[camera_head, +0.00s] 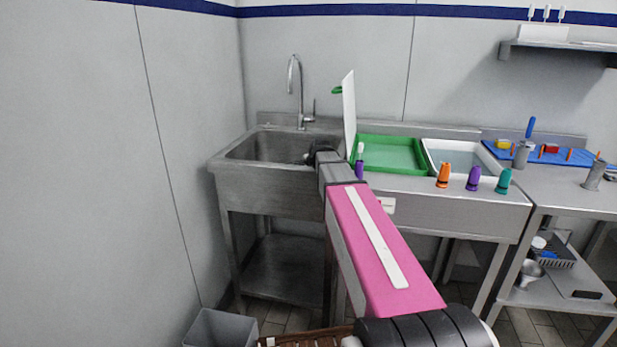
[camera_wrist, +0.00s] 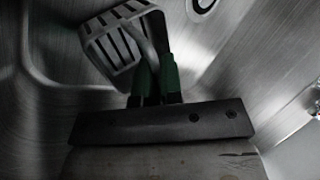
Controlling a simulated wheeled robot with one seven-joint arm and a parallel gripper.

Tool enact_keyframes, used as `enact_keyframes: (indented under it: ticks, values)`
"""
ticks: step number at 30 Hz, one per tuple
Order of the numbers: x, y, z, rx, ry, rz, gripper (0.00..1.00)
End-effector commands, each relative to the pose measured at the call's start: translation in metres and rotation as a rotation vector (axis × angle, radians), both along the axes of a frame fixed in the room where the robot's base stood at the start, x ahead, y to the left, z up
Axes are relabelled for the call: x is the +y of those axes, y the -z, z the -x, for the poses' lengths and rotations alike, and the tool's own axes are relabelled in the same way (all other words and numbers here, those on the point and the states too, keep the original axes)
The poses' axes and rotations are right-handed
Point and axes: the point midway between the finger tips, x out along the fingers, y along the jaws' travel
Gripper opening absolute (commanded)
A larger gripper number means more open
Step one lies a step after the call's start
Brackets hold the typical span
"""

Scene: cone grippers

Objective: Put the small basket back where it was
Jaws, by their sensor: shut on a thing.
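The small basket (camera_wrist: 112,42) is grey with slatted sides and shows at the top of the wrist view. My gripper (camera_wrist: 155,70), with green fingers, is shut on its near right edge. The basket is tilted in the picture, inside the metal sink (camera_wrist: 50,125). I cannot tell whether it touches the sink floor. In the head view my arm reaches over the front rim of the sink (camera_head: 262,188), and its dark end is down in the basin. The basket cannot be made out there.
A round drain (camera_wrist: 203,5) lies near the basket. A tap (camera_head: 297,90) stands behind the sink. Right of my arm are an upright white board (camera_head: 349,115), a green tray (camera_head: 393,168), a white tub (camera_head: 428,160) and several coloured cones, including an orange one (camera_head: 443,176).

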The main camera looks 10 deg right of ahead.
Motion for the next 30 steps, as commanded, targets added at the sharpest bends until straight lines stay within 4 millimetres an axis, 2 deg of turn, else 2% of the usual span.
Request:
enact_keyframes:
  ticks: [14, 15, 17, 26, 30]
  values:
    - [0.0001, 0.0081, 0.0000, 0.000, 0.000, 0.000, 0.00]
    - [0.0000, 0.0076, -0.0001, 0.000, 0.000, 0.000, 0.20]
    - [0.0000, 0.0076, -0.0001, 0.000, 0.000, 0.000, 0.37]
    - [0.0000, 0.0068, -0.0001, 0.000, 0.000, 0.000, 0.37]
    - [0.0000, -0.0015, -0.0003, -0.001, 0.000, 0.000, 0.37]
